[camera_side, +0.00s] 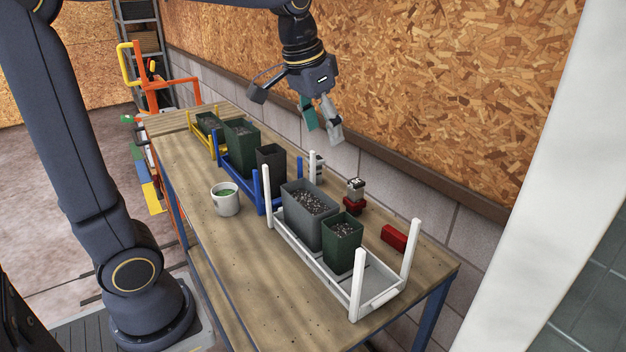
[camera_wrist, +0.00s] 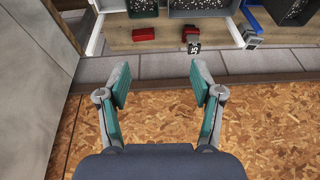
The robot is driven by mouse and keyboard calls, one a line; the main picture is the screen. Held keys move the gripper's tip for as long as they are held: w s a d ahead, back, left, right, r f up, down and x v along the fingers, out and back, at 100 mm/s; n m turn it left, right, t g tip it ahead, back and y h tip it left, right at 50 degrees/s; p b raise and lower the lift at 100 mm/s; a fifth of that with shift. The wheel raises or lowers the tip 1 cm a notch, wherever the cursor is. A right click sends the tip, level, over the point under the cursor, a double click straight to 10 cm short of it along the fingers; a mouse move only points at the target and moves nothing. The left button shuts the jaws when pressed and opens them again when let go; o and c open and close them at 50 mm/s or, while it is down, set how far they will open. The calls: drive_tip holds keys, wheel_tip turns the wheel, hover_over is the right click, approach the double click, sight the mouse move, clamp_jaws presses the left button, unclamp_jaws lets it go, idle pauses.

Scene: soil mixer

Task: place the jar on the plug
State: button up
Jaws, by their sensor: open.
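My gripper (camera_side: 321,120) is open and empty, high above the back edge of the table near the board wall. In the wrist view its two teal-padded fingers (camera_wrist: 160,84) are spread with nothing between them. A white round pot with green inside (camera_side: 226,201) stands upright on the front of the table, far from the gripper; it may be the jar. A small red and black piece with a grey top (camera_side: 355,196) stands near the back edge; it also shows in the wrist view (camera_wrist: 191,37). I cannot tell for certain which thing is the plug.
A white rack (camera_side: 316,265) holds a grey bin (camera_side: 309,222) and a green bin (camera_side: 342,247), both with dark grains. Blue (camera_side: 243,182) and yellow racks with more bins stand farther left. A red block (camera_side: 394,237) lies behind the white rack. The table's front strip is mostly clear.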

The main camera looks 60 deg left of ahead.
drive_tip(key=s+d+f+t, duration=0.1)
drive_tip(key=s+f, duration=0.2)
drive_tip(key=s, duration=0.4)
drive_tip(key=s+d+f+t, duration=0.1)
drive_tip(key=s+d+f, duration=0.1)
drive_tip(key=s, duration=0.6)
drive_tip(key=shift+d+f, duration=0.2)
drive_tip(key=shift+f, duration=0.4)
